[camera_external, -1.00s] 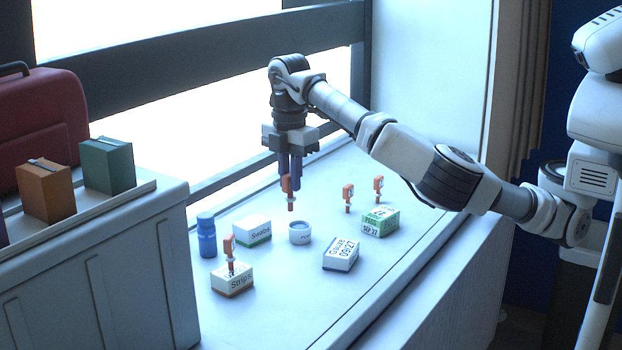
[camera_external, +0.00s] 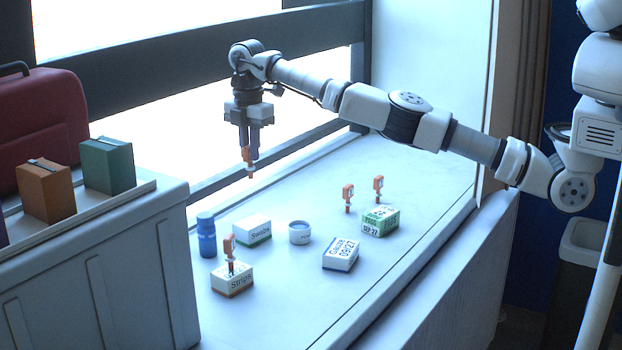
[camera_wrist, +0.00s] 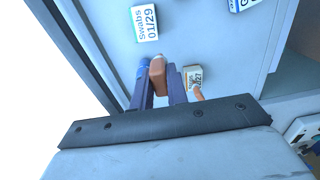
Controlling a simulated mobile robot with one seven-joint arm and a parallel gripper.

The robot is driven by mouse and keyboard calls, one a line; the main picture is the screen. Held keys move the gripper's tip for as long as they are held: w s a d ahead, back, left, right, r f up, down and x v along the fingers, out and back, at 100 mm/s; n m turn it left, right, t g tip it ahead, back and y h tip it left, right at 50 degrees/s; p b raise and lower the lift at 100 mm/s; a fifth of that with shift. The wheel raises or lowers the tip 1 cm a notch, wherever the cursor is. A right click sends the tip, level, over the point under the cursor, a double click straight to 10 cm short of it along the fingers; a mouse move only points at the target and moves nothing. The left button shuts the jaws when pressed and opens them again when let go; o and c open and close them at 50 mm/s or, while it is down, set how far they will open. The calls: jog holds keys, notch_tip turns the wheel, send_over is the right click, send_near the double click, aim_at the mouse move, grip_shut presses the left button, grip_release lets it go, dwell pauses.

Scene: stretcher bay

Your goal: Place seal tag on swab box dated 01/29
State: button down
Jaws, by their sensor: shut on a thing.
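My gripper (camera_external: 248,152) is shut on an orange seal tag (camera_external: 250,168) and holds it above the counter, stem down. In the wrist view the tag (camera_wrist: 158,74) sits between my two dark blue fingers. The white swab box (camera_external: 252,232) stands on the counter below, to the right of the blue bottle. In the wrist view this box (camera_wrist: 146,22) reads Swabs 01/29 and its top is bare. The tag is apart from the box, well above it.
The Strips box (camera_external: 232,280) bears a tag (camera_external: 229,247). A blue bottle (camera_external: 207,236) and a small jar (camera_external: 300,233) flank the swab box. The Gauze box (camera_external: 341,254), Pads box (camera_external: 380,221) and two other tags (camera_external: 348,198) (camera_external: 378,189) are to the right.

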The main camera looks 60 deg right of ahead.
jog(key=w+d+f+p, duration=0.2)
jog(key=d+f+p, duration=0.1)
jog(key=d+f, duration=0.1)
jog(key=shift+w+d, duration=0.35)
jog(key=shift+d, duration=0.35)
jog(key=shift+d, duration=0.1)
jog(key=shift+w+d+f, duration=0.1)
jog(key=shift+d+f, duration=0.1)
jog(key=shift+f, duration=2)
jog(key=shift+w+d+f, duration=0.1)
jog(key=shift+d+f, duration=0.05)
jog(key=shift+f, duration=2)
